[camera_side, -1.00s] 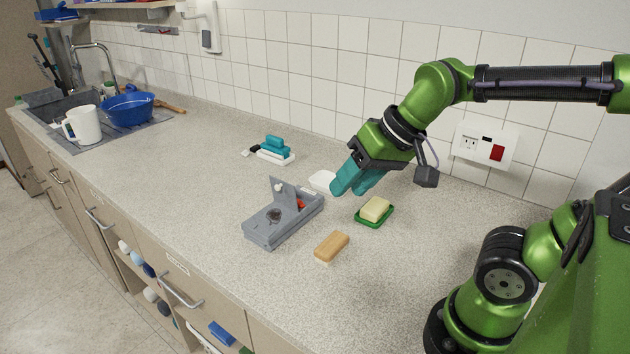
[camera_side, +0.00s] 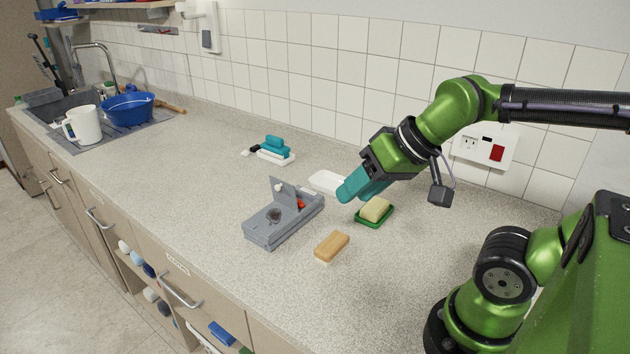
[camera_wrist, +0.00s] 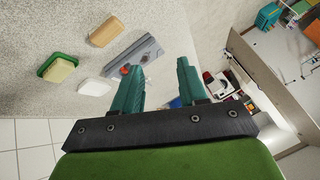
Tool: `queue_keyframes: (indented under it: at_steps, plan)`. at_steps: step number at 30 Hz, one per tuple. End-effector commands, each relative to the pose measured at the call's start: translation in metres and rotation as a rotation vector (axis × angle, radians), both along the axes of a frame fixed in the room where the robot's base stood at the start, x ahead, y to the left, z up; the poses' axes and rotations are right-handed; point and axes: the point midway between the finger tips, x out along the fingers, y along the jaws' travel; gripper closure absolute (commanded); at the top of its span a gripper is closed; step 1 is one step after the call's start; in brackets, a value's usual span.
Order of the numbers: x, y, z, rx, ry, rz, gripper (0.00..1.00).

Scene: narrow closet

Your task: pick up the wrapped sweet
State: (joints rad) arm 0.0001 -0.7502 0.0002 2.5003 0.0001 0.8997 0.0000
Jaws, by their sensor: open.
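A small red item (camera_side: 301,204) sits in the far right part of the grey box (camera_side: 262,234); it may be the wrapped sweet, but it is too small to be sure. A red spot (camera_wrist: 125,69) also shows in the wrist view, on the grey box (camera_wrist: 148,50) beside the left finger. My gripper (camera_side: 350,191) has teal fingers and is to the right of the box, above the counter near the white dish. In the wrist view my gripper (camera_wrist: 157,72) is open, with nothing held between its fingers.
The white dish (camera_side: 326,181) lies behind the box. A yellow sponge on a green tray (camera_side: 377,221) lies right of it, under my wrist. A tan brush (camera_side: 332,246) lies in front. A teal-topped brush (camera_side: 276,148) stands farther back.

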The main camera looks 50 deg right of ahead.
Motion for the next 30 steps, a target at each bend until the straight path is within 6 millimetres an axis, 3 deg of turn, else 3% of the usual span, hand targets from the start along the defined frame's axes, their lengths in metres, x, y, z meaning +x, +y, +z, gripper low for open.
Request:
queue_keyframes:
  at_steps: [14,16,25,30]
  plan:
    - [0.000,0.000,0.000,0.000,0.000,0.000,0.58]
    - [0.000,0.000,0.000,0.000,0.000,0.000,0.64]
    - [0.001,-0.001,-0.002,0.000,0.007,-0.003,0.64]
    - [0.016,-0.007,-0.016,0.003,0.095,-0.026,0.64]
